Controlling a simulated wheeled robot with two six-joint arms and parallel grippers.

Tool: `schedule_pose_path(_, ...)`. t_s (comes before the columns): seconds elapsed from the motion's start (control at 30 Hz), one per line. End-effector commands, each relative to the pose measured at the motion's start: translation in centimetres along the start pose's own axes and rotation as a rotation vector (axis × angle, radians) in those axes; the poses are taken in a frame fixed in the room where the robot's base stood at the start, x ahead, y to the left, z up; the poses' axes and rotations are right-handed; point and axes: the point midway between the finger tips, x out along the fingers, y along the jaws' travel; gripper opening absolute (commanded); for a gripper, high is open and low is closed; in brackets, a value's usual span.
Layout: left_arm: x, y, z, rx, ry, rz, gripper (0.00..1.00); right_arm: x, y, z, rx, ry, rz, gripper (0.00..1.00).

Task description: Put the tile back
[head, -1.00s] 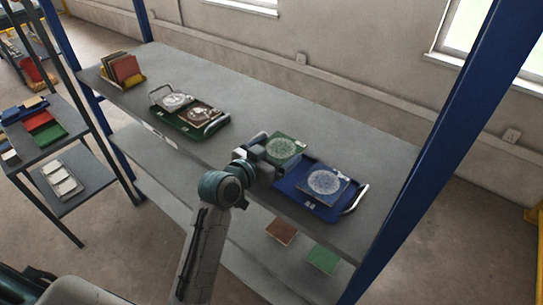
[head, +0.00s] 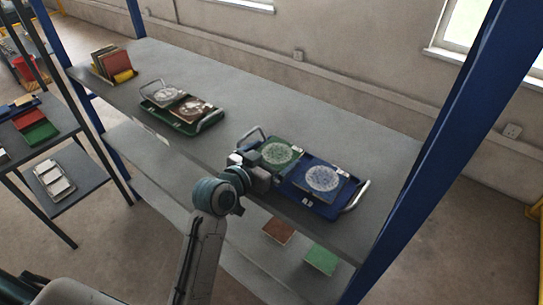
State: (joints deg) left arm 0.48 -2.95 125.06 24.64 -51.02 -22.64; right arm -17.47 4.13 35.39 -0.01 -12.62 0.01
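A green patterned tile (head: 277,153) lies at the left end of the blue tray (head: 312,206). A blue patterned tile (head: 322,178) lies beside it at the right end. My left gripper (head: 262,172) is at the front-left edge of the blue tray, against or very close to the near edge of the green tile. Its fingertips are too small and partly hidden to show whether they still grip. My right gripper is out of view.
A yellow rack (head: 124,77) of upright tiles is at the far left. Blue posts (head: 450,130) bound the shelf. A brown tile (head: 278,231) and green tile (head: 322,259) lie on the lower shelf.

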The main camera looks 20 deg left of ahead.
Motion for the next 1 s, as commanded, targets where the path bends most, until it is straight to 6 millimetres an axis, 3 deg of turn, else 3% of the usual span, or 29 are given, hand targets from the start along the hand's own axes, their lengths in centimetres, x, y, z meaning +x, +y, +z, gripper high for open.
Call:
schedule_pose_path(0.17, -1.1, -0.1, -0.2, 0.003, 0.0, -0.001, 1.0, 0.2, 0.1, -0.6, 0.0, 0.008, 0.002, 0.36)
schedule_pose_path(0.53, -8.9, 0.0, -0.2, 0.007, 0.0, 0.0, 1.0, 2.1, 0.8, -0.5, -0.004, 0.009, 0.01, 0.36)
schedule_pose_path(0.6, -10.0, 0.0, -0.4, 0.005, -0.003, 0.0, 1.0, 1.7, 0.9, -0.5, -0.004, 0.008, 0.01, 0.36)
schedule_pose_path(0.8, -11.7, 0.0, -0.5, 0.002, -0.001, 0.0, 1.0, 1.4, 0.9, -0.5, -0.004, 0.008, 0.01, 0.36)
schedule_pose_path(1.0, -12.1, 0.0, -0.5, 0.001, 0.001, 0.001, 1.0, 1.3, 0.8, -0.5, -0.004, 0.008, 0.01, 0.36)
